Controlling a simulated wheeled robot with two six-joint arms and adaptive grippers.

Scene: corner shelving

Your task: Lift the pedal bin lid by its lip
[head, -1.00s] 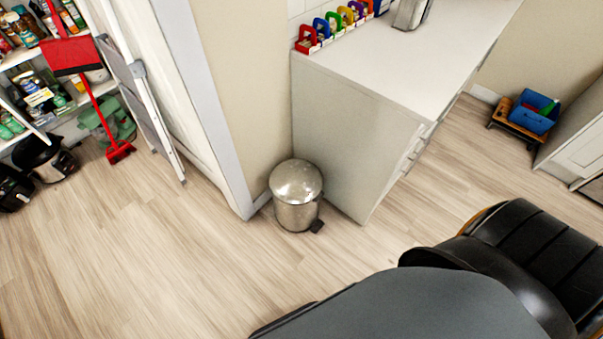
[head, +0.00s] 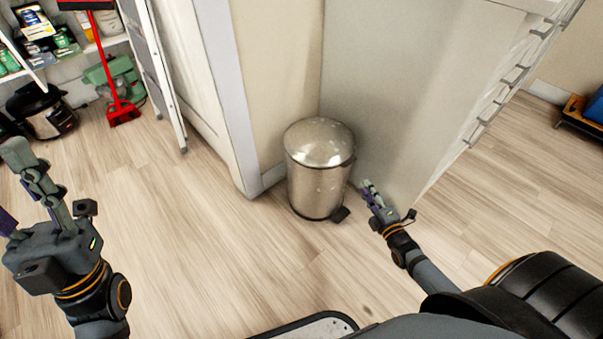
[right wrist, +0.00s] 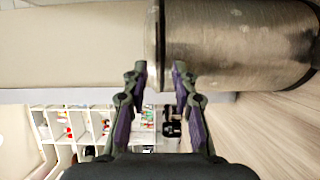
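The steel pedal bin (head: 316,188) stands upright on the floor in the corner, its domed lid (head: 320,142) down. Its black pedal (head: 341,214) sticks out at the lower right. My right gripper (head: 368,187) is just right of the bin, fingers toward it. In the right wrist view the bin body (right wrist: 235,45) lies sideways. The lid's rim (right wrist: 155,45) lines up between the two parted fingertips (right wrist: 160,70) of the empty right gripper; contact cannot be told. My left gripper (head: 12,185) is raised at the far left, fingers spread and empty.
A white cabinet side (head: 400,90) stands close behind and right of the bin. A wall end (head: 275,90) is behind it. A folded ladder (head: 150,60), red broom (head: 122,112) and black cooker (head: 42,112) are at the left. Floor in front is clear.

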